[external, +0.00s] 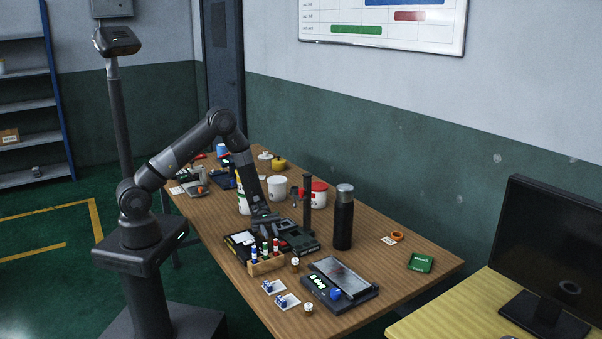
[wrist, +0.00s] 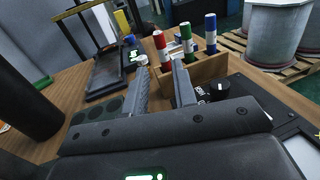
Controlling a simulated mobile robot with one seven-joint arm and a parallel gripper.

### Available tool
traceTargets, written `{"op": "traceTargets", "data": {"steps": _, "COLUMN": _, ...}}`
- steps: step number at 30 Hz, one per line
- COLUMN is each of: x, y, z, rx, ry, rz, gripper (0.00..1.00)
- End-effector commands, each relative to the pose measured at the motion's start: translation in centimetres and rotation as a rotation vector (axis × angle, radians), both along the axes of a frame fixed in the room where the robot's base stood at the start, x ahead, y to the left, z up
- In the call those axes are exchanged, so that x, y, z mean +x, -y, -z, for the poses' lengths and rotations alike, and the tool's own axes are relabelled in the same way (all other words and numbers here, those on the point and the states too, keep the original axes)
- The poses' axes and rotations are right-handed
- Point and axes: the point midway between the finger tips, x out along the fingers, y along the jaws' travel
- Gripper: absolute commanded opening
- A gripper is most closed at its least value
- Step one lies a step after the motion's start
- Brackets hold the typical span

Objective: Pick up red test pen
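A wooden pen holder (wrist: 202,68) holds three upright pens; it also shows on the table in the external view (external: 268,266). The red test pen (wrist: 161,46) is at the left end in the wrist view, the green one (wrist: 187,40) in the middle and the blue one (wrist: 210,31) at the right. In the external view the red pen (external: 276,245) is at the right end. My gripper (wrist: 161,68) is open, with its fingers apart and nothing held. The red pen shows beyond and between the fingertips; I cannot tell whether they touch it.
A scale with a display (external: 339,284) and a small brown-and-white jar (external: 295,264) are near the holder. White containers (external: 277,188) stand behind the arm.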

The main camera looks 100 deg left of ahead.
Motion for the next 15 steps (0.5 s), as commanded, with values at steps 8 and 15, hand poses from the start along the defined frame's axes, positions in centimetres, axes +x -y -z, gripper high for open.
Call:
{"op": "traceTargets", "data": {"steps": 8, "x": 1.4, "y": 2.6, "z": 0.1, "rx": -0.005, "ry": -0.001, "rz": -0.001, "gripper": 0.25}}
{"op": "traceTargets", "data": {"steps": 15, "x": 2.8, "y": 5.0, "z": 0.1, "rx": -0.004, "ry": -0.001, "rz": -0.002, "gripper": 0.25}}
